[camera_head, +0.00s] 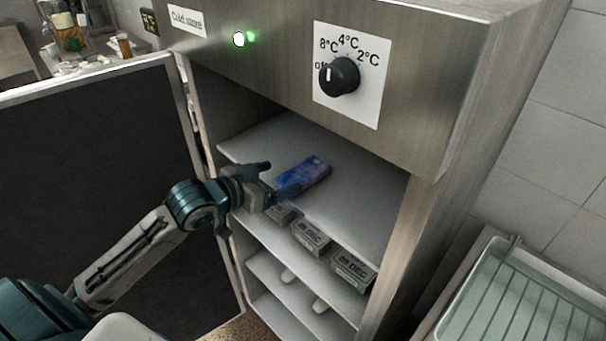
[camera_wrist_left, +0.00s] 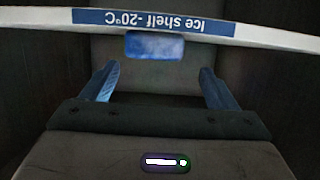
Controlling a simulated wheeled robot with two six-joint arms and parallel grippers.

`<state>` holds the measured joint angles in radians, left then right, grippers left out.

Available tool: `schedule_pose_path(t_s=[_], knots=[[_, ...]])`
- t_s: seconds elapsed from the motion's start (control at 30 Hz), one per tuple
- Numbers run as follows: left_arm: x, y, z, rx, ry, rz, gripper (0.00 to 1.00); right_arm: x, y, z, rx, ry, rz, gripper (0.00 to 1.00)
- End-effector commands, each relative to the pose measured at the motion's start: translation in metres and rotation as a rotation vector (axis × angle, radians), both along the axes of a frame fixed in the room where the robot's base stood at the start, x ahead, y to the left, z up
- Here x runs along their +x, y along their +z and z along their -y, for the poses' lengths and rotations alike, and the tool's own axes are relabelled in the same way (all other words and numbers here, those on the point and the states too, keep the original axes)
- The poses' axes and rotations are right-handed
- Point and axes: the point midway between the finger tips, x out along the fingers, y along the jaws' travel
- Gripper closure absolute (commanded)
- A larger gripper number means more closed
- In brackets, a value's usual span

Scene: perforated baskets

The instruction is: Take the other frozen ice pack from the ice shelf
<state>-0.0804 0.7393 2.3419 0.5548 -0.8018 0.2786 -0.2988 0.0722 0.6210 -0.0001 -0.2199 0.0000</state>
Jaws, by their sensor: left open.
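A blue ice pack (camera_head: 308,170) lies flat on the top shelf (camera_head: 355,200) of the open steel cabinet. In the left wrist view the blue ice pack (camera_wrist_left: 155,46) shows beyond the shelf's front edge, which carries an upside-down label (camera_wrist_left: 154,21) reading "Ice shelf -20°C". My left gripper (camera_head: 279,178) is open and empty at the front of this shelf, just left of the pack in the head view. In the left wrist view the gripper's fingers (camera_wrist_left: 160,80) are spread, with the pack ahead between their lines. My right gripper is not in view.
Grey boxes marked DEC (camera_head: 311,236) stand on the shelf below. The open cabinet door (camera_head: 90,190) is at left. A temperature knob (camera_head: 339,76) and a green light (camera_head: 239,39) are above the opening. A greenish ribbed tray (camera_head: 520,300) is at lower right.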

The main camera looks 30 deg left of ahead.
Motion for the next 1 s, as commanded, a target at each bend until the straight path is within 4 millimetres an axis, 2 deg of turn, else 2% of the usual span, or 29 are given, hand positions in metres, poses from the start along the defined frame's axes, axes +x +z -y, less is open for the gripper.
schedule_pose_path(t_s=[0.47,0.8,1.0], knots=[[0.017,-0.005,0.009,-0.003,-0.002,-0.002,0.19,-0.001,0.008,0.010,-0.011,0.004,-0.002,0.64],[0.043,-0.016,0.023,-0.005,-0.001,-0.002,0.19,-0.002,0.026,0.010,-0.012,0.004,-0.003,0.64],[0.055,-0.021,0.027,-0.002,-0.004,-0.002,0.19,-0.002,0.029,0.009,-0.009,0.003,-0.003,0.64]])
